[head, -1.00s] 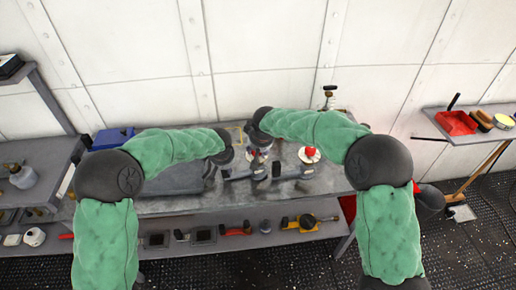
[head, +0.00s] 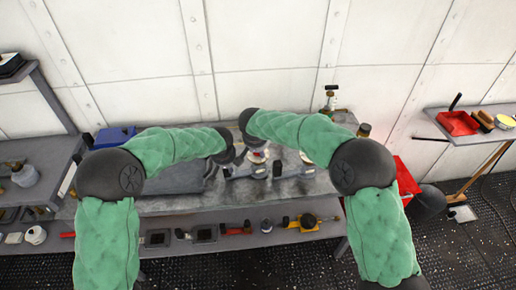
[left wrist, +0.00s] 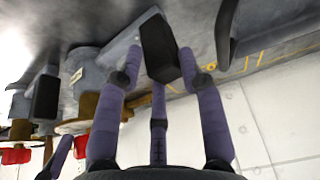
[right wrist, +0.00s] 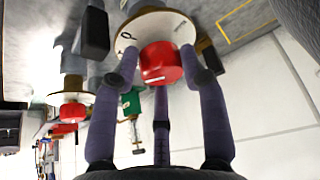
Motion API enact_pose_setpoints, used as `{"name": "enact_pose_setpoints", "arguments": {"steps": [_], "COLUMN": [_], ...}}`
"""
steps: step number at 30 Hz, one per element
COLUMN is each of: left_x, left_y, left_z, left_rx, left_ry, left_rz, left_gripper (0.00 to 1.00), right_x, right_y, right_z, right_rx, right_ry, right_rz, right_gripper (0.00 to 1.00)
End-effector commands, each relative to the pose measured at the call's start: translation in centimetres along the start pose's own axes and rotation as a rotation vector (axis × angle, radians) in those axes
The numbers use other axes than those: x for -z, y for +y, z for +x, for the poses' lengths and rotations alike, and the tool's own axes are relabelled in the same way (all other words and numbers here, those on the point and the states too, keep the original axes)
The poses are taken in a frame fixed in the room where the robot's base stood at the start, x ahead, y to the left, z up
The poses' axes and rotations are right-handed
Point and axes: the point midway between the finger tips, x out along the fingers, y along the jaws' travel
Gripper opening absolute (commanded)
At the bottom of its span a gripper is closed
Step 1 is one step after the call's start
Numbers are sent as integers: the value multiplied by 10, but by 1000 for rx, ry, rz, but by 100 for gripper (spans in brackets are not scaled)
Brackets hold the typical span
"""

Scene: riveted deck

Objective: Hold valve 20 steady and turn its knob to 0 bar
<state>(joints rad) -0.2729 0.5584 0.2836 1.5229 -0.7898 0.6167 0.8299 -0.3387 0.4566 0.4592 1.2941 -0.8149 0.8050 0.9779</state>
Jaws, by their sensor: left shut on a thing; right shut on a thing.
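In the left wrist view my left gripper (left wrist: 160,62) is shut on the black block end (left wrist: 159,42) of a grey valve body (left wrist: 120,48). In the right wrist view my right gripper (right wrist: 159,65) is shut on a red knob (right wrist: 161,64), its fingertips around the sides. A pale round dial (right wrist: 150,30) with dark marks lies behind the knob. Its scale and pointer are too small or covered to read. In the head view both hands meet over the bench at the left of the valves (head: 250,170), and my arms cover much of them. No valve number is legible.
A similar valve (head: 305,172) stands just to the right on the bench, partly behind my right arm. A wall closes the rear.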

Motion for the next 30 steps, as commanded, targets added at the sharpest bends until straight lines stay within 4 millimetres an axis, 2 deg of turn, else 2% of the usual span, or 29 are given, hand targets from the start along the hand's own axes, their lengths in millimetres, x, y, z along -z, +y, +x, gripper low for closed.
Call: {"name": "enact_pose_setpoints", "arguments": {"steps": [1,7,8,9,22,26,30], "left_x": [-2,-1,-1,-1,-1,-1,-1], "left_y": [5,5,5,5,1,0,0], "left_z": [1,1,1,1,1,1,1], "left_rx": [-8,-8,-8,-7,-2,-1,0], "left_ry": [0,0,1,0,-1,-1,-2], "left_rz": [4,4,4,4,1,0,0], "left_gripper": [0,0,0,0,0,0,0], "right_x": [-3,-2,-2,-2,1,1,1], "right_y": [-4,-4,-4,-3,-1,-1,-1], "right_z": [1,1,1,1,-5,-22,-50], "right_rx": [5,6,6,5,3,3,4], "right_ry": [-2,-2,-2,-2,2,3,5], "right_rz": [-4,-4,-4,-4,-1,-2,-1], "right_gripper": [11,11,52,63,64,64,64]}}
